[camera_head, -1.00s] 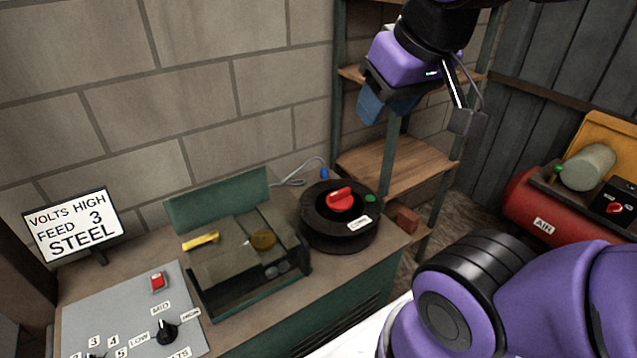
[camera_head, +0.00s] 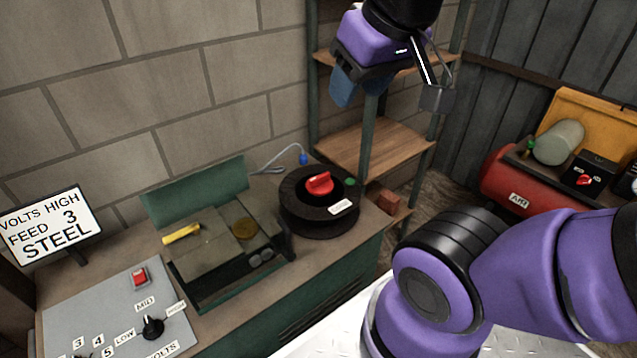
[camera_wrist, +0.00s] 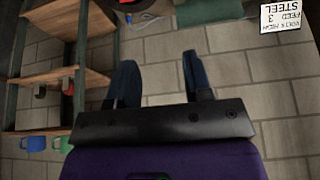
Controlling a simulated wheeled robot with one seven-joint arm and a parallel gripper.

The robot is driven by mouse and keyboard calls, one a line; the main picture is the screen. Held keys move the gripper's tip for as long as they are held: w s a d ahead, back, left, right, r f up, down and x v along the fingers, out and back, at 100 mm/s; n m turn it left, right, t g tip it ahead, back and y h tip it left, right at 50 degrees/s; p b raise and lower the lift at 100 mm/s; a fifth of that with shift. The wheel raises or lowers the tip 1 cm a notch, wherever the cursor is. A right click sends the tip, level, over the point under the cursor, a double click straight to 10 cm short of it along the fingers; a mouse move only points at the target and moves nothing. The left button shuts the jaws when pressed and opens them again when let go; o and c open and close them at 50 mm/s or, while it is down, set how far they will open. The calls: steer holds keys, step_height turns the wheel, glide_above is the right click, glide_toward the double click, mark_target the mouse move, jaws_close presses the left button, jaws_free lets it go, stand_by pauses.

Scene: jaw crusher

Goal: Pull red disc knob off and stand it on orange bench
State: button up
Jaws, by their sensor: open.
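A red knob (camera_head: 319,183) sits on top of a round black spool-like unit (camera_head: 320,218) on the wooden-topped cabinet. A second, smaller red knob (camera_head: 584,180) is on a black box at the right. I cannot tell from its shape which is a disc knob. An orange slab-like surface (camera_head: 575,118) shows behind the green cylinder at the right; I cannot tell if it is the orange bench. My gripper (camera_head: 352,92) is up in front of the shelf, well above and apart from the first knob. In the wrist view its two blue fingers (camera_wrist: 159,65) are apart and empty.
A wooden shelf rack (camera_head: 375,146) stands against the block wall behind my gripper. A red air tank (camera_head: 505,182) is at the right. A grey control panel (camera_head: 100,312), a sign (camera_head: 50,225) and a green open-lidded machine (camera_head: 200,190) are at the left.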

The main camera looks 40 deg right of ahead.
steer(key=o, duration=0.8)
steer(key=shift+w, duration=0.25)
steer(key=shift+o, duration=1.1)
steer(key=w+d+f+m+g+y, duration=0.1)
steer(key=w+f+m, duration=0.3)
steer(key=w, duration=0.5)
steer(key=shift+w+d+m+g, duration=0.2)
steer(key=shift+w+m+g, duration=0.1)
steer(key=shift+w+g, duration=0.1)
steer(key=m+g, duration=0.3)
steer(key=m, duration=1)
glide_above(320, 176)
steer(key=shift+h, duration=0.4)
steer(key=f, duration=2.7)
steer(key=shift+a, duration=0.3)
steer(key=shift+d+f, duration=0.25)
steer(key=shift+f, duration=0.2)
